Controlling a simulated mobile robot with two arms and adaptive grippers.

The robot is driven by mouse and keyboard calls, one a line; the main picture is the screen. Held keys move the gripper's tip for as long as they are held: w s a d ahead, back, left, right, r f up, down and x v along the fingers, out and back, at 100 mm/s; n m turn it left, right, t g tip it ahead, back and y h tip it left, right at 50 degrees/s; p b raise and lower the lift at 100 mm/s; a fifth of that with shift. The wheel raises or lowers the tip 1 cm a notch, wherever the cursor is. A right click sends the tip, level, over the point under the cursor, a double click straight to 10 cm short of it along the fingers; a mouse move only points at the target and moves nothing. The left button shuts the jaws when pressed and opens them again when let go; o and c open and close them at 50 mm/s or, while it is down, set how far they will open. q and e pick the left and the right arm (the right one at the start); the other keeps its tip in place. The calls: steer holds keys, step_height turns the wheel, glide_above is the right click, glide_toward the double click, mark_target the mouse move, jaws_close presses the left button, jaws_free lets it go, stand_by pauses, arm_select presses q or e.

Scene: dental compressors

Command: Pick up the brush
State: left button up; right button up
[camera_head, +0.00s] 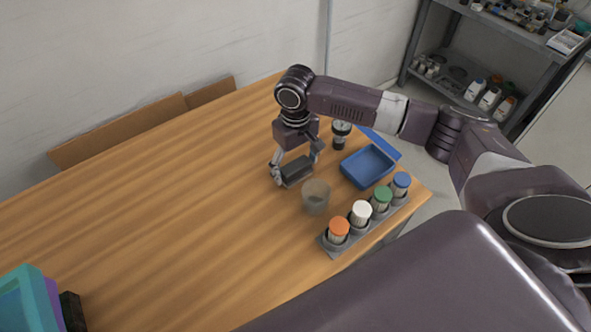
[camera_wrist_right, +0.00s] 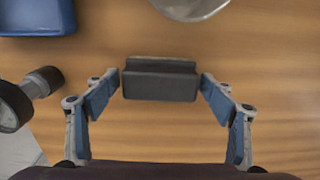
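The only brush-like thing is a dark grey block (camera_head: 296,171) with a groove along it, like an eraser brush; no bristles show. It also shows in the right wrist view (camera_wrist_right: 160,80). My right gripper (camera_head: 295,172) points down over the table, its fingers on either side of the block. In the right wrist view the gripper (camera_wrist_right: 158,88) is open, with a small gap between each blue-padded finger and the block's ends. The block appears to lie on the table. My left gripper is not in view.
A clear cup (camera_head: 316,197) stands close to the block. A blue tray (camera_head: 367,168), a dark dumbbell-shaped object (camera_head: 341,133) and a grey rack (camera_head: 334,247) of capped jars are to the right. The table's left part (camera_head: 150,210) is clear; a teal device (camera_head: 30,300) sits lower left.

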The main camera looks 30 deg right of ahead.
mark_target(295, 165)
steer(key=c, duration=0.9)
steer(key=shift+r, duration=0.15)
steer(key=shift+r+b, duration=0.7)
steer(key=shift+r, duration=9.2)
steer(key=o, duration=0.7)
steer(key=c, duration=0.5)
